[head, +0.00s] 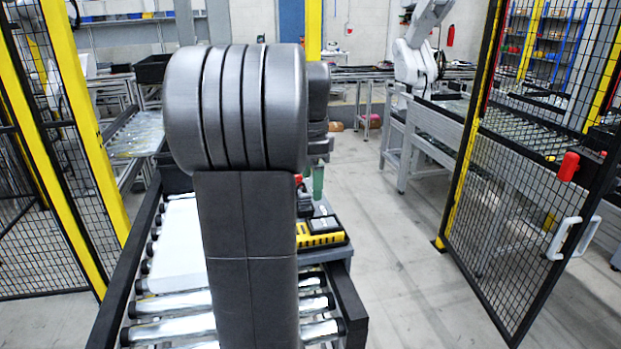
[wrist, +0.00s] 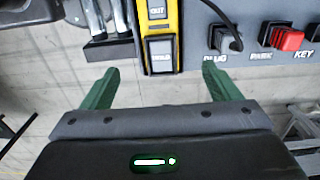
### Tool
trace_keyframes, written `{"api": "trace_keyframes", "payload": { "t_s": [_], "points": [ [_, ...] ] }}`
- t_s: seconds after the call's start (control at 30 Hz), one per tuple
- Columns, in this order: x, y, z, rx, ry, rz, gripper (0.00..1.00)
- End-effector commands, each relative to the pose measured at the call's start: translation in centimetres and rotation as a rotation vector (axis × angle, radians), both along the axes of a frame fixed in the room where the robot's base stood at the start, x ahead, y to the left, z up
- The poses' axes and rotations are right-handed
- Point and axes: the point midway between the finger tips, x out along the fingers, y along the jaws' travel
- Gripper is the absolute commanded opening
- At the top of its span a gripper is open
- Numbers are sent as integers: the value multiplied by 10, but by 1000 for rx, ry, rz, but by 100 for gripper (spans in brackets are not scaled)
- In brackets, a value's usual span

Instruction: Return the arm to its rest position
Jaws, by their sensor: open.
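The fingers are near the edge of a grey panel (wrist: 210,12), whose labels read PLUG, PARK and KEY; I cannot tell the exact gap. In the head view, my large grey arm fills the middle and hides most of the gripper. A green finger of the gripper (head: 318,182) shows just right of the arm, above the fixture.
In the head view, a roller conveyor (head: 172,305) lies below the arm. A mesh gate (head: 515,190) stands right; the floor (head: 400,270) between is clear.

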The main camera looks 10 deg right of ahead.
Motion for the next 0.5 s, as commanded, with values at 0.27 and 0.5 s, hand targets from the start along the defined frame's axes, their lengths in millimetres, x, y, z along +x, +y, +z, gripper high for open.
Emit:
{"api": "trace_keyframes", "payload": {
  "t_s": [0.27,0.5],
  "points": [
    [0,0,-21,1,2,0,83],
    [0,0,-68,1,4,0,83]
  ]
}}
